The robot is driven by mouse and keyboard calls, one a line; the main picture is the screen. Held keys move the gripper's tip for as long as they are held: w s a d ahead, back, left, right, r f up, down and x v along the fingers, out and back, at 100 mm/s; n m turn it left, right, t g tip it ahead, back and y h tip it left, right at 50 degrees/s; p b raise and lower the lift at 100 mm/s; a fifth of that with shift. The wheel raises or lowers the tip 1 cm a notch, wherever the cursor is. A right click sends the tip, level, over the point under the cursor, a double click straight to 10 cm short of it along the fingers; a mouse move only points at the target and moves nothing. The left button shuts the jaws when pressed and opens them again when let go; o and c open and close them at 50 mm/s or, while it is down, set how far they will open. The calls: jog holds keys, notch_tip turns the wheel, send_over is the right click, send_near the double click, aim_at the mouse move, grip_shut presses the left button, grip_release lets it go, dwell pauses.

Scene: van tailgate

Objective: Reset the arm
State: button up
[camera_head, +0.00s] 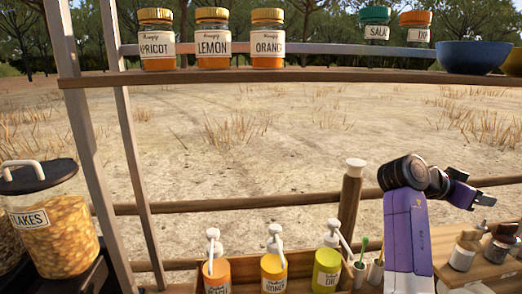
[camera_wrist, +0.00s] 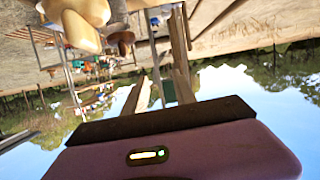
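My purple arm rises at the lower right of the head view and bends at a dark joint. My gripper (camera_head: 484,202) is at its right end, pointing right, above a small wooden shelf (camera_head: 449,264) with jars. It seems apart from everything and I see nothing held in it. The gap between its fingertips is too small to judge. In the wrist view, my purple gripper housing with a dark edge fills the bottom, and the scene appears upside down.
Pump bottles (camera_head: 274,270) stand below. A flakes jar (camera_head: 55,225) is at left.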

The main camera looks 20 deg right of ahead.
jog(key=w+a+f+n+t+h, duration=0.1)
jog(key=w+a+f+n+t, duration=0.6)
jog(key=w+n+t, duration=0.4)
jog(key=s+a+f+n+t+y, duration=0.3)
jog(key=a+f+t, duration=0.1)
jog(key=a, duration=0.5)
jog(key=s+a+f+n+t+y, duration=0.2)
jog(key=a+f+n+t+y, duration=0.15)
jog(key=a, duration=0.55)
jog(key=s+a+f+n+t+y, duration=0.1)
jog(key=s+a+f+t+y, duration=0.15)
jog(key=s+a, duration=0.55)
jog(key=s+a+f+n+t+y, duration=0.1)
jog(key=s+a+y, duration=0.2)
jog(key=s+a, duration=0.45)
jog(key=s+a+f+g+y, duration=0.1)
jog(key=s+a+g, duration=0.1)
jog(key=s, duration=0.7)
jog(key=s+a+f+g+y, duration=0.2)
jog(key=s+a, duration=0.2)
jog(key=s, duration=0.6)
jog(key=shift+f, duration=0.3)
